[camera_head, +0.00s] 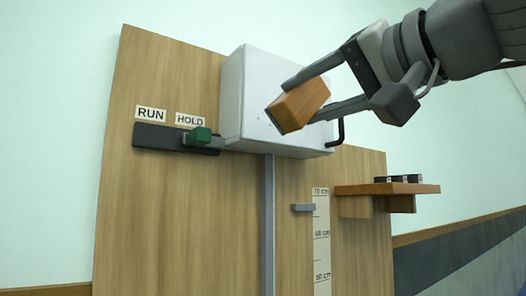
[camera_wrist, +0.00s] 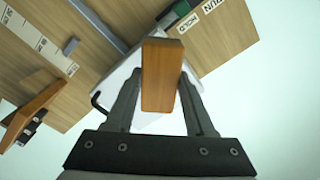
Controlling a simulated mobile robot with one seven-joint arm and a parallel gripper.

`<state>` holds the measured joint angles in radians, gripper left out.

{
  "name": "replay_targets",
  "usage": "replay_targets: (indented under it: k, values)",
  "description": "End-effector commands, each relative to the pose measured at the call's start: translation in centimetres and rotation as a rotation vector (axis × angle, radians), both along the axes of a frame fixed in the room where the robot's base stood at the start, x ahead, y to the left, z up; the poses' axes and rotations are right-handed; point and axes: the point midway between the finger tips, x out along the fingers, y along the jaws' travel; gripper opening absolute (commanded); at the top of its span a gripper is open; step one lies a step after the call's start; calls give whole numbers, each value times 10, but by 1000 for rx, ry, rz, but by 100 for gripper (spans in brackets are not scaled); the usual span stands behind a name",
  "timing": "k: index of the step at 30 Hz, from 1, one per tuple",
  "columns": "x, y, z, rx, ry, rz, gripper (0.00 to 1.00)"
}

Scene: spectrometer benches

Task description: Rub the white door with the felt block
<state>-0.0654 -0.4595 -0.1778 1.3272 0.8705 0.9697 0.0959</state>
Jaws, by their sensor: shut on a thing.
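The white door (camera_head: 248,85) is the front of a white box on a wooden panel, with a black handle (camera_head: 339,132) at its lower right. My gripper (camera_head: 308,93) is shut on an orange-brown block (camera_head: 299,105) in front of the door's right part. In the wrist view the block (camera_wrist: 161,75) sits between the fingers of my gripper (camera_wrist: 161,85), with the white door (camera_wrist: 123,72) behind it. Whether the block touches the door cannot be told. A few small dark specks show on the door left of the block.
A green knob (camera_head: 200,136) sits on a dark slide bar (camera_head: 160,138) under RUN and HOLD labels, left of the box. A grey post, a height scale (camera_head: 321,235) and a small wooden shelf (camera_head: 400,188) with dark items are below and right.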

Motion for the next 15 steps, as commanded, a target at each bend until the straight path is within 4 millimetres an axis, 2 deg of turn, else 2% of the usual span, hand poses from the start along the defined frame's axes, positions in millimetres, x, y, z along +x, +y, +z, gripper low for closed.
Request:
replay_targets:
  k: [8, 15]
  values:
    - [3, 2, 0, 0, 1, 1, 10]
    - [20, 14, -1, 0, 1, 1, 10]
